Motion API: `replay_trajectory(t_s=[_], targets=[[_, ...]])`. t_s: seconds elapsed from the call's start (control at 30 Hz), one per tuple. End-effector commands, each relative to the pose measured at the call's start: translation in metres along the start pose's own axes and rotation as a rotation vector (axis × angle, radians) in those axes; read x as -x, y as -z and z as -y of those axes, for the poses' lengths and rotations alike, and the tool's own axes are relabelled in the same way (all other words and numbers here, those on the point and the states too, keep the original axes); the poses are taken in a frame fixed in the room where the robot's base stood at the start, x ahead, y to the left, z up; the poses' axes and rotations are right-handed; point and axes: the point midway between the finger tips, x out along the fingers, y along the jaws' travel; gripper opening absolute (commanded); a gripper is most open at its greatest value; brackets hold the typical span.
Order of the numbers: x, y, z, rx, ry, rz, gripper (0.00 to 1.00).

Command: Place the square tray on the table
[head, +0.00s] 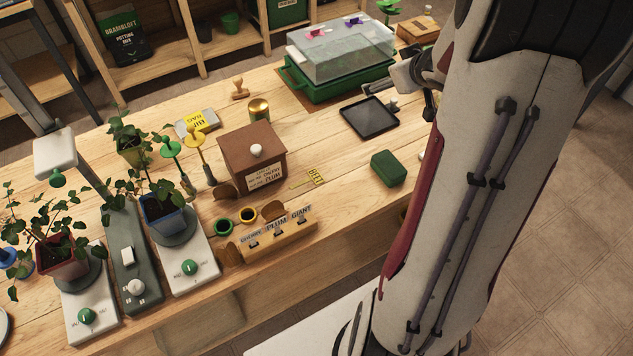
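The square tray (369,118) is black, shallow and looks empty. It lies level over the right part of the wooden table (340,150), in front of the green propagator. I cannot tell whether it rests fully on the wood. My gripper (385,96) is just beyond the tray's far right edge, partly hidden by my arm. One finger reaches left behind the tray and another small part shows close to its right corner. The gap between the fingers is too small and covered to judge, and so is any contact with the tray.
A green propagator (337,88) with a clear lid stands behind the tray. A green block (388,167) lies in front of it. A brown box (252,158) and a brass tin (259,110) stand to the left. Potted plants on white scales (190,262) fill the left end.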

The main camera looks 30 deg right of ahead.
Motion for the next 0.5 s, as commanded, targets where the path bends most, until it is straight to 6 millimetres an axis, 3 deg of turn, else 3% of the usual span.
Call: replay_trajectory(t_s=[0.2,0.5], targets=[[0.041,0.034,0.014,0.008,-0.096,0.004,1.00],[0.102,0.052,0.046,-0.018,-0.165,0.036,1.00]])
